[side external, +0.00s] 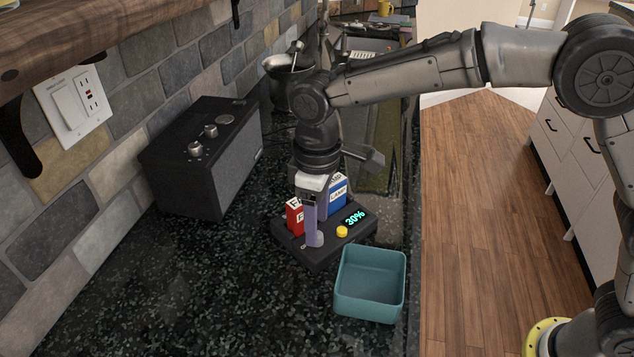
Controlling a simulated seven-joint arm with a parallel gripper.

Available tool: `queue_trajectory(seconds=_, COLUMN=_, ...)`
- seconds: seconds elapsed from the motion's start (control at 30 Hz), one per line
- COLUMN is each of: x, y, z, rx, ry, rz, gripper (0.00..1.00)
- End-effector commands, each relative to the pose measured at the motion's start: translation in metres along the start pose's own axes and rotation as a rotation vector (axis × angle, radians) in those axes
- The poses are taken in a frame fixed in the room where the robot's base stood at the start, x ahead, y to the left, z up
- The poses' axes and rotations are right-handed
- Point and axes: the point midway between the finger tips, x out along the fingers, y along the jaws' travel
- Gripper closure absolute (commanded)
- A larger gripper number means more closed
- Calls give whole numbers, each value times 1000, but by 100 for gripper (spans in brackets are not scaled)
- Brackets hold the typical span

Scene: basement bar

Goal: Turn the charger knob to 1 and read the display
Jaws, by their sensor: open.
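The charger (322,262) is a dark flat box on the speckled counter. Its display (355,218) reads 30% in green digits. A small grey round part (318,239), which looks like the knob, is partly hidden behind a finger of my gripper; its setting cannot be read. A yellow button (342,231) sits to its right. A red block (293,217) and a blue block (337,198) stand upright at the charger's back, both partly covered. My gripper (312,238) points down over the charger, open, with its fingers close to the grey part; contact cannot be told.
A teal open bin (370,285), empty, stands just in front of the charger near the counter's right edge. A black speaker-like box (205,155) stands at the left by the stone wall. The front-left counter (180,290) is clear.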

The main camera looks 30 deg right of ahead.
Motion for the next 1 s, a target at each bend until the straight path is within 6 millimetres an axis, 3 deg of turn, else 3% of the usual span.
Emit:
queue_trajectory(seconds=0.3, x=-70, y=0, z=-1, rx=0, ry=5, rz=1, gripper=41)
queue_trajectory(seconds=0.5, x=-100, y=0, z=-1, rx=0, ry=2, rz=0, gripper=41)
queue_trajectory(seconds=0.7, x=-112, y=0, z=0, rx=0, ry=0, rz=0, gripper=41)
queue_trajectory(seconds=1.0, x=-112, y=0, z=0, rx=0, ry=0, rz=0, gripper=41)
